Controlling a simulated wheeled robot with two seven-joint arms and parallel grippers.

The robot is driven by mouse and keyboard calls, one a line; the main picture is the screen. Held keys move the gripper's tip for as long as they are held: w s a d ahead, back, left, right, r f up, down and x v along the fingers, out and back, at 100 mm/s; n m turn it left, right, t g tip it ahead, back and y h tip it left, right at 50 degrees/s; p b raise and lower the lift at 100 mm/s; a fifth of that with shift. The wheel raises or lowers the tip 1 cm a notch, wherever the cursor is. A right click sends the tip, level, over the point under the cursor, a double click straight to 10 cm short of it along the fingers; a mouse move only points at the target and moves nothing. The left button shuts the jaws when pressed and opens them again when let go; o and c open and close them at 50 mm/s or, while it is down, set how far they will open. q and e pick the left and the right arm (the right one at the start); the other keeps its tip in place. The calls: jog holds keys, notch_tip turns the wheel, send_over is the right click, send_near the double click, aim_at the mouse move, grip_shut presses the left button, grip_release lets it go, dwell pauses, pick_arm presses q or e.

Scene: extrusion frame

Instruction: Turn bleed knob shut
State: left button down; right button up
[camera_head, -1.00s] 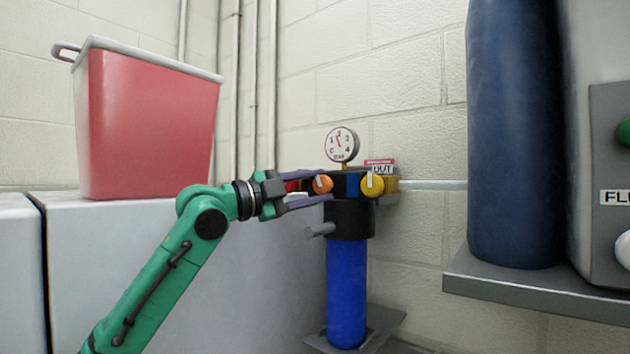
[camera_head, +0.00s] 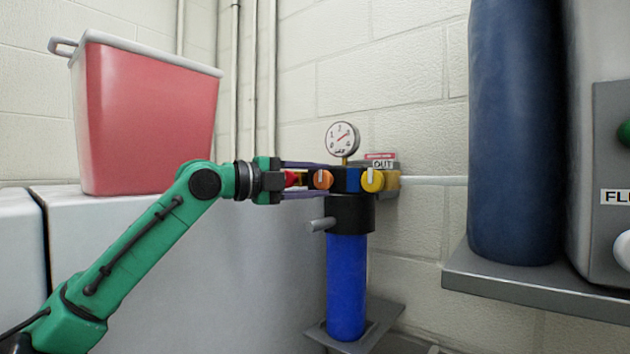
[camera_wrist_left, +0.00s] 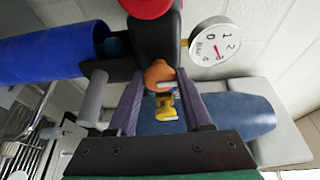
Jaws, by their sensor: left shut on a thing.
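My left gripper (camera_head: 322,181) comes in from the left at the filter regulator's dark head (camera_head: 350,213). Its two purple fingers lie above and below the orange knob (camera_head: 323,179) and are shut on it. In the left wrist view the orange knob (camera_wrist_left: 157,74) shows between the fingers. A yellow knob (camera_head: 372,180) with a pale upright bar is just to its right, free of the gripper. A red knob (camera_head: 292,179) is at the head's left end. The round gauge (camera_head: 342,138) has its red needle pointing up and right. My right gripper is out of view.
A blue bowl (camera_head: 346,290) hangs below the head, with a grey stub (camera_head: 321,225) at its left. A red bin (camera_head: 148,120) stands on white cabinets at left. A dark blue tank (camera_head: 513,130) stands on a grey shelf (camera_head: 540,279) at right.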

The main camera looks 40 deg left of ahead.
pick_arm(q)
jog(key=shift+r, duration=0.2)
jog(key=shift+c, duration=1.8)
grip_release()
jog(key=shift+w+a+f, duration=0.1)
jog(key=shift+f, duration=0.05)
jog(key=b+v, duration=0.2)
jog(key=v, duration=0.1)
jog(key=b+v, duration=0.1)
jog(key=v, duration=0.1)
jog(key=shift+f, duration=0.3)
jog(key=b, duration=0.2)
send_near(318, 183)
jog(key=shift+s+a+r, duration=0.2)
jog(key=shift+s, duration=0.4)
jog(key=shift+s+a+r, duration=0.15)
jog(key=shift+s+r, duration=0.05)
jog(key=shift+s, duration=0.45)
